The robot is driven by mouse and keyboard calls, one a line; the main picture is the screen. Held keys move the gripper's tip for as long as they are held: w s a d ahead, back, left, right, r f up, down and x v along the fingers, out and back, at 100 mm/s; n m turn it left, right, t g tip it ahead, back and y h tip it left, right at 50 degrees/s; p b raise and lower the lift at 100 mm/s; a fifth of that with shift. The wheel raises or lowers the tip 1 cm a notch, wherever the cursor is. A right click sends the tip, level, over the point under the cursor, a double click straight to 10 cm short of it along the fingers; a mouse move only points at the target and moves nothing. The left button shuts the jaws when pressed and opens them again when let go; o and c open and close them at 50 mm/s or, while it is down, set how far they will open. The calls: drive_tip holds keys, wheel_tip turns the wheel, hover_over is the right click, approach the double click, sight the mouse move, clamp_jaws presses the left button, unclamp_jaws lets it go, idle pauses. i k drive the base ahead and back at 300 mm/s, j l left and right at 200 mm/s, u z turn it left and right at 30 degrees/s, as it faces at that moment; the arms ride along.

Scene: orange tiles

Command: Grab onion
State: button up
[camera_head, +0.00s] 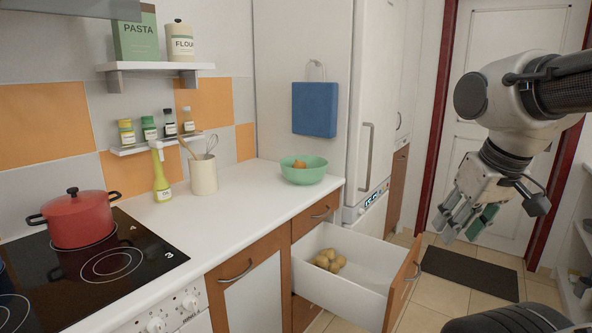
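An orange-brown round item (299,164) sits in a green bowl (307,175) on the counter; it may be an onion, but it is too small to tell. Several tan round vegetables (329,260) lie in the left part of an open white drawer (366,277); I cannot tell whether they are onions or potatoes. My gripper (462,226) hangs at the right, pointing down, in front of the white door. Its fingers are apart with nothing between them. It is right of the drawer and bowl and touches neither.
The drawer's front (402,284) sticks out into the floor space. A red pot (79,218) stands on the black hob (94,264). A utensil holder (203,174) and a yellow-green bottle (161,177) stand along the counter. Counter space (235,205) before the bowl is clear. Shelves (584,240) stand at the right edge.

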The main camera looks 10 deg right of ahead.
sight(298, 165)
drive_tip(key=l+u, duration=0.15)
drive_tip(key=u, duration=1.15)
drive_tip(key=k+l+u, duration=0.1)
drive_tip(key=l, duration=2.75)
